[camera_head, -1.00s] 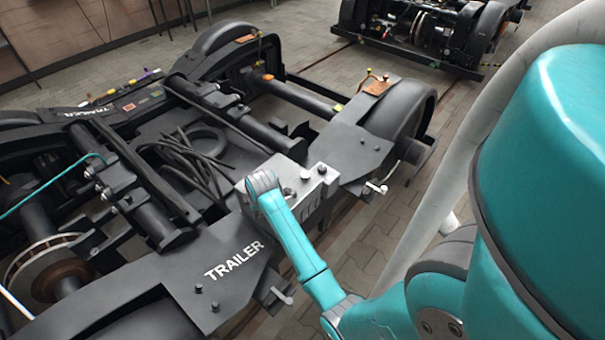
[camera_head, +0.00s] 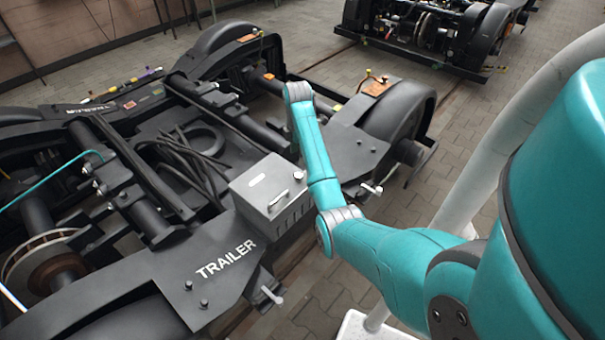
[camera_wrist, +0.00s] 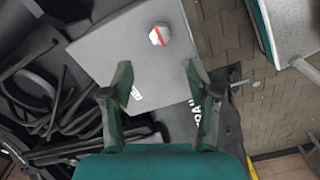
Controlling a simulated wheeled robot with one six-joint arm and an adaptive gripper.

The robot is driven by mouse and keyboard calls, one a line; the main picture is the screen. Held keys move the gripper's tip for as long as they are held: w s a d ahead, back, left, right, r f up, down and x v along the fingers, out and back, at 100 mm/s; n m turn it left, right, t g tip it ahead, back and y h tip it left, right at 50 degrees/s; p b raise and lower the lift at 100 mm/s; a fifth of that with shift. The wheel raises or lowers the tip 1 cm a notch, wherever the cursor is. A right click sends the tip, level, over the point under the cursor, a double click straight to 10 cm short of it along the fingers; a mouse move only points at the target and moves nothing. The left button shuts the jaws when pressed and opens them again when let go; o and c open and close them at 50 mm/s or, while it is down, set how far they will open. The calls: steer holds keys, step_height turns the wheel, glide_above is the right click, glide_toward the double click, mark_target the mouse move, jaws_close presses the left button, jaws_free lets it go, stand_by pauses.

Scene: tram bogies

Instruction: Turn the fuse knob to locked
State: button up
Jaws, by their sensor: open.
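A pale six-sided knob (camera_wrist: 159,35) with a red stripe across it sits on the flat top of a grey box (camera_wrist: 112,42) in the wrist view. The box also shows in the head view (camera_head: 252,200), fixed to the trailer bogie frame beside the TRAILER lettering. My gripper (camera_wrist: 160,92) is open and empty, its two fingers spread over the near part of the box top. The knob lies beyond the fingertips, apart from them. In the head view my gripper is not visible; the arm stands up just right of and behind the box.
The dark bogie frame (camera_head: 110,285) with cables and axles surrounds the box. A wheel guard (camera_head: 400,108) rises behind and right of it. A white-topped surface (camera_wrist: 290,28) is at upper right of the wrist view. Paved floor (camera_head: 330,285) is open at the front right.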

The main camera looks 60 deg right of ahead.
mark_target(298, 175)
step_height(298, 175, down, 10)
steer(key=shift+f, duration=0.2)
stand_by(0.3)
jaws_close()
